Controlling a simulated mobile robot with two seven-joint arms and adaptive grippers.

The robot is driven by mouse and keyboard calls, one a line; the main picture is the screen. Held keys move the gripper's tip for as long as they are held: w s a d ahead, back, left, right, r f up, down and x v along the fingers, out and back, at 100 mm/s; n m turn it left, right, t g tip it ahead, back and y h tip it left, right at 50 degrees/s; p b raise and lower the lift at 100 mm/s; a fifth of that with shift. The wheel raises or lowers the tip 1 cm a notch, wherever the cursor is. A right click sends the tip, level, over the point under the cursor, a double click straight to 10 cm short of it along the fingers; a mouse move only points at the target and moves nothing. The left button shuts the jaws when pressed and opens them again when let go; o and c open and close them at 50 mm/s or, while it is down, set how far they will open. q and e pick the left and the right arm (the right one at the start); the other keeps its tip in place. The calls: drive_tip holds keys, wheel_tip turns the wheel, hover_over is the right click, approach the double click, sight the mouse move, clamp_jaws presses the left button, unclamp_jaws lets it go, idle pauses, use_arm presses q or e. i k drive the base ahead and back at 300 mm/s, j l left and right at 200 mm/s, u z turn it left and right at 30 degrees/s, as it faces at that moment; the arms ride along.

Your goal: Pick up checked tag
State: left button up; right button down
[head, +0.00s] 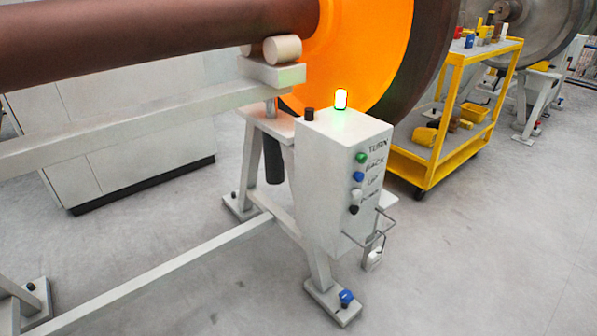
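No tag with a clear checked pattern can be made out in the head view. A small pale piece (373,259) sits low beside the wire bracket (378,228) on the control box (335,170); I cannot tell whether it is a tag. The white box stands on the gantry leg and has a green, a blue, a white and a black button with lettering beside them. A lamp (341,99) on its top glows whitish green. Neither of my grippers is in view.
An orange-faced wheel (365,50) on a brown axle (150,35) rests by rollers (282,49) on the gantry. A foot (333,303) with a blue knob stands in front. A yellow cart (440,160) holds parts behind. The grey floor (490,260) at right is clear.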

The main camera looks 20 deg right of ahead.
sight(374, 259)
drive_tip(key=k+l+z, duration=0.1)
drive_tip(key=l, duration=1.25)
drive_tip(key=k+l+z, duration=0.1)
drive_tip(key=l, duration=1.25)
